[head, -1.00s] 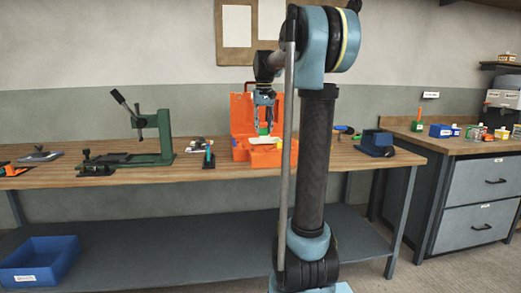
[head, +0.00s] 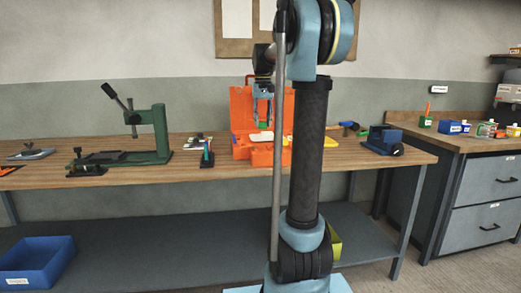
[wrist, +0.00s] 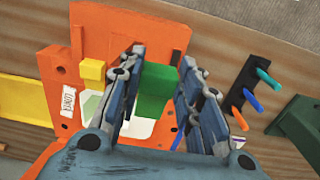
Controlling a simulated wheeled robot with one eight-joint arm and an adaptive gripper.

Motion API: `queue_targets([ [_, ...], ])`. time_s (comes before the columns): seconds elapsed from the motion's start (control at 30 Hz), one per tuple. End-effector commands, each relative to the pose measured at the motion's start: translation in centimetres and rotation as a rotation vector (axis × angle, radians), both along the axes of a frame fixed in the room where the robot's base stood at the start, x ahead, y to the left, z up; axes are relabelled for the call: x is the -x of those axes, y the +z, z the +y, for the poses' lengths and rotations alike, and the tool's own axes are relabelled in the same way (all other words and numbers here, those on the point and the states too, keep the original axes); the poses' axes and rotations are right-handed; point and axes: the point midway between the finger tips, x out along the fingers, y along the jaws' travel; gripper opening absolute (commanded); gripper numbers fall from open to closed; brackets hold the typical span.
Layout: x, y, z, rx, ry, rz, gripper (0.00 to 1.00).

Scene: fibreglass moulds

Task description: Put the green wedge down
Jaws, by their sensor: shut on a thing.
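The green wedge (wrist: 155,92) is between the fingers of my gripper (wrist: 163,62) in the wrist view, and the gripper is shut on it. In the head view my gripper (head: 263,104) hangs in front of the upright part of an orange mould (head: 241,105), with the green wedge (head: 263,125) at its tips. In the wrist view the orange mould (wrist: 118,35) lies behind and below the wedge, with a white and pale green patch (wrist: 90,105) beside it. My fingers hide part of the mould, so I cannot tell whether the wedge touches it.
A yellow block (wrist: 93,70) sits on the mould, and a yellow piece (wrist: 25,100) lies beside it. A dark rack with coloured tools (wrist: 243,88) stands to the right. A green press (head: 155,135) and a blue vise (head: 383,138) stand on the bench (head: 130,172).

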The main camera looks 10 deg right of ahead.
Motion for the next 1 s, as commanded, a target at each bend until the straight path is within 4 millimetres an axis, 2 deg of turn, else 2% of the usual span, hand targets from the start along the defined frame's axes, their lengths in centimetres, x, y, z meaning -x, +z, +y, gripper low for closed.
queue_targets([
  [0.3, 0.0, -4.7, 0.0, 0.000, 0.000, 0.000, 0.05],
  [0.57, 0.0, -6.4, 0.0, 0.000, 0.000, 0.000, 0.05],
  [0.8, 0.0, -9.4, 0.0, 0.000, 0.000, 0.000, 0.05],
  [1.0, 0.0, -9.7, 0.0, 0.000, 0.000, 0.000, 0.05],
])
